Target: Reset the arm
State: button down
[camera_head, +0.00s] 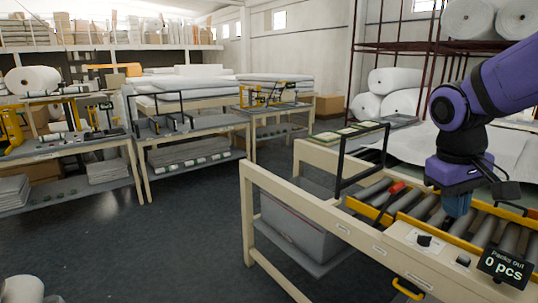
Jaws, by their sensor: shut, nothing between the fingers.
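My purple arm comes in from the right edge. My gripper (457,203) points down above the grey rollers of the conveyor table (340,227) at the right. The blue tip of the gripper looks closed, and nothing shows between its fingers. A small red item (397,187) lies on the rollers to the left of the gripper, apart from it. The gripper's far side is hidden.
A black sign (505,267) reading "0 pcs" stands on the conveyor's front edge. A dark frame (341,165) rises at the conveyor's left. Worktables (190,128) stand at the back left. White rolls (470,18) fill racks at the back right. The middle floor is clear.

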jog(key=s+a+r+t+y, duration=0.1)
jog(key=s+r+t, duration=0.1)
jog(key=s, duration=0.4)
jog(key=s+a+r+m+t+y, duration=0.1)
jog(key=s+r+t, duration=0.2)
jog(key=s, duration=0.2)
jog(key=shift+s+a, duration=0.35)
